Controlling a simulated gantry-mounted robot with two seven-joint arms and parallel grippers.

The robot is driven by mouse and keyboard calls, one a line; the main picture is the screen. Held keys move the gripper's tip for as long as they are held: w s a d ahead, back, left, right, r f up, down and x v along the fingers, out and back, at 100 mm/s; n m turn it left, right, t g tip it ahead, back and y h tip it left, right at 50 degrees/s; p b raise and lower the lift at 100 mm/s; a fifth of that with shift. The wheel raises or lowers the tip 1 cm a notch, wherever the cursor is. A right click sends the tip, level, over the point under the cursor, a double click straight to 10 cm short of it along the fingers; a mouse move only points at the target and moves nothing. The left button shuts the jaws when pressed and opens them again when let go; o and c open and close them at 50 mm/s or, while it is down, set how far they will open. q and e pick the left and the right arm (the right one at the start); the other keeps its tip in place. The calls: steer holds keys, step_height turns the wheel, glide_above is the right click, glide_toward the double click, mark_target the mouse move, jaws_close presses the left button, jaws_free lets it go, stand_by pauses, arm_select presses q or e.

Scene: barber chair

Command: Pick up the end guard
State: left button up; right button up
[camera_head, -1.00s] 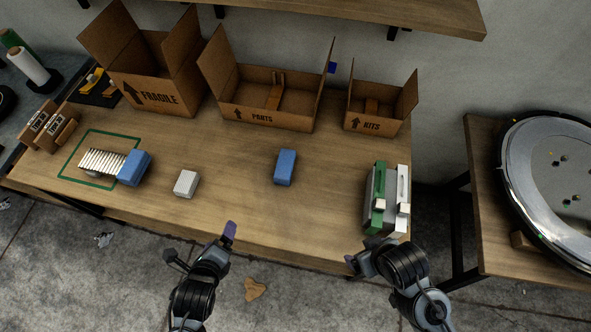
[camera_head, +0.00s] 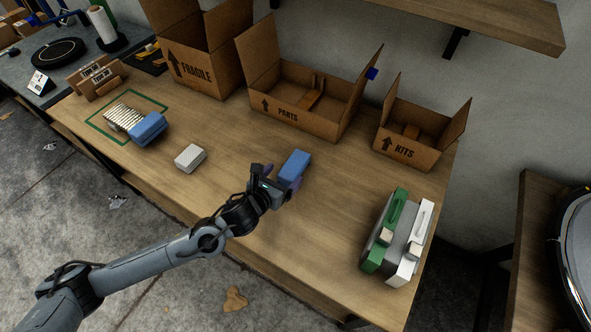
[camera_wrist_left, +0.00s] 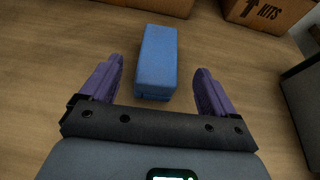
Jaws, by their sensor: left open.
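The loose blue block (camera_head: 294,166), which I take to be the end guard, lies flat on the wooden table in front of the PARTS box. It also shows in the left wrist view (camera_wrist_left: 157,62), straight ahead. My left gripper (camera_head: 281,178) is open, with its purple fingers apart and empty. It is at the near end of the block, with one finger to each side in the wrist view. A similar blue piece (camera_head: 148,128) sits at the end of a white ribbed part (camera_head: 122,117) inside a green outline. My right gripper is not in view.
A small white block (camera_head: 190,158) lies left of my left gripper. Cardboard boxes marked FRAGILE (camera_head: 205,80), PARTS (camera_head: 300,107) and KITS (camera_head: 400,145) stand along the back. A green and white case-like object (camera_head: 394,232) stands at the right. Bare table lies around the blue block.

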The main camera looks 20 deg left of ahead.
mark_target(295, 163)
arm_select(q)
steer(key=shift+x, duration=0.8)
steer(key=shift+w+f, duration=0.15)
steer(key=shift+w, duration=0.2)
steer(key=b+x, duration=0.1)
steer(key=x, duration=0.2)
steer(key=shift+w+b, duration=0.15)
steer(key=shift+b, duration=0.2)
steer(key=shift+w+d+f, duration=0.1)
steer(key=shift+w+d, duration=0.05)
steer(key=shift+w, duration=0.45)
steer(key=c, duration=1)
steer(key=shift+c, duration=0.2)
